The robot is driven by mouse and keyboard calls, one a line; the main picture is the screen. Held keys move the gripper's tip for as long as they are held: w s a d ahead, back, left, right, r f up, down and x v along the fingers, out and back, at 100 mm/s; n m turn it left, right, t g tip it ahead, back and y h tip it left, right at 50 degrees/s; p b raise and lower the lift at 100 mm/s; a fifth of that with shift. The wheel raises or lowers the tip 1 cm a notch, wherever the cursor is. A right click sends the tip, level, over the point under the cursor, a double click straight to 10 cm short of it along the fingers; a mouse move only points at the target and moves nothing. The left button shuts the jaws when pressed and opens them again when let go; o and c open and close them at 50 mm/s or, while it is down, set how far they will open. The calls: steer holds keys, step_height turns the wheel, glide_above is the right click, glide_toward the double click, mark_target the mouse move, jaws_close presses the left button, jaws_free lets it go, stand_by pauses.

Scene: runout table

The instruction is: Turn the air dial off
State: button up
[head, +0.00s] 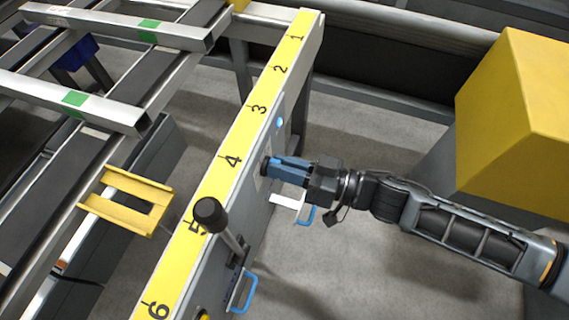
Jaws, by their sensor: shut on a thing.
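My gripper (268,166) is at the side panel (256,215) below the yellow numbered rail, level with the number 4. Its blue fingers are shut on a small dark knob (264,168) on the panel, which looks like the air dial. The fingers hide most of the dial, so its marks and setting cannot be read. My arm reaches in from the right.
A lever with a black ball knob (209,213) sticks up near the number 5. Blue handles (245,293) stand out below it and below my gripper. A yellow block (522,115) is at the right. Grey floor lies open between.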

jaws_close()
steer(key=shift+n, duration=0.4)
steer(key=shift+s+a+f+n+b, duration=0.1)
steer(key=shift+s+n+b, duration=0.15)
steer(key=shift+n, duration=2.25)
steer(key=shift+s+a+n+b, duration=0.15)
steer(key=shift+n+b, duration=0.1)
steer(key=shift+n, duration=2.25)
steer(key=shift+s+d+f+n+b, duration=0.1)
steer(key=shift+s+n+b, duration=0.15)
steer(key=shift+n, duration=2.25)
steer(key=o, duration=0.7)
jaws_free()
steer(key=v, duration=0.7)
steer(key=shift+d, duration=0.35)
